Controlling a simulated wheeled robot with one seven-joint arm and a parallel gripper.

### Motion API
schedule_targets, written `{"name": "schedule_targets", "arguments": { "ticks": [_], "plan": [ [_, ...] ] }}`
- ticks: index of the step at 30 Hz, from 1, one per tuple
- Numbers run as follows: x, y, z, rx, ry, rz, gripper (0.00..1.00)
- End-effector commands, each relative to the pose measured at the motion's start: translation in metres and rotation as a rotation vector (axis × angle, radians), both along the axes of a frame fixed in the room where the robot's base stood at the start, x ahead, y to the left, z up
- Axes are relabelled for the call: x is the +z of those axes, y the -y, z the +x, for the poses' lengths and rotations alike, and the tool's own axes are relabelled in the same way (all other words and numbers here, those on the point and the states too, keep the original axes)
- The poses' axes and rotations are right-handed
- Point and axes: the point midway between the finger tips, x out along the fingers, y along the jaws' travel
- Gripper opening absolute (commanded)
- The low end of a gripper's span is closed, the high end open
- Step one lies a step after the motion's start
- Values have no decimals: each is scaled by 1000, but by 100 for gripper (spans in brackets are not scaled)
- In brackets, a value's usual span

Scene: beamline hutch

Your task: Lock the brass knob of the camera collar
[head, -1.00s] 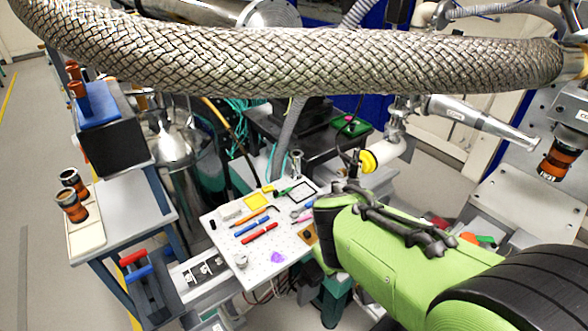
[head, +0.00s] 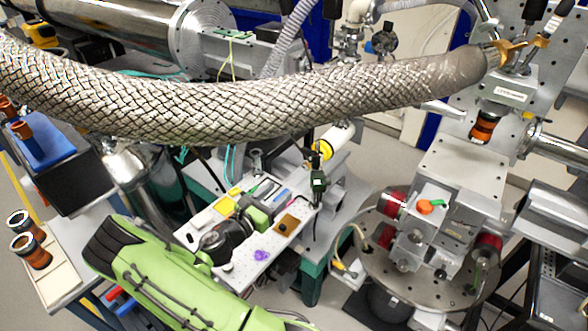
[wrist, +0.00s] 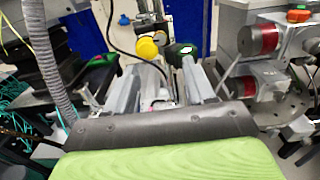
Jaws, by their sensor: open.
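A grey labelled housing (head: 514,88) at the upper right of the head view has an orange-and-black lens barrel (head: 483,128) below it; it looks like the camera, but its label is too small to read. Brass-coloured parts (head: 511,50) show above it, near the end of the braided hose. I cannot tell whether one is the collar's knob, or how it is set. My gripper (wrist: 170,78) is open and empty in the wrist view. It points at a yellow round part (wrist: 147,48) and a black-and-green part (wrist: 181,50), far from the housing.
The thick braided hose (head: 230,108) crosses the head view. A white tool board (head: 247,262) lies beside my arm. A round stage with red-ended motors (head: 395,205) and an orange knob (head: 427,207) stands at the right. Orange-black barrels (head: 35,255) stand on the left bench.

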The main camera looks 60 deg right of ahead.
Motion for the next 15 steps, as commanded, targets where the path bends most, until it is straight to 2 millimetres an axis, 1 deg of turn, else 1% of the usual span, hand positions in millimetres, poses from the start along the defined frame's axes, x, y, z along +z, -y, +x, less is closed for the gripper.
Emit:
{"name": "schedule_targets", "arguments": {
  "ticks": [1,9,12,15],
  "plan": [
    [1,14,-4,-7,3,-1,54],
    [1,81,-15,-6,6,0,54],
    [1,101,-18,-4,6,0,54],
    [0,114,-19,-3,5,1,54]
  ]
}}
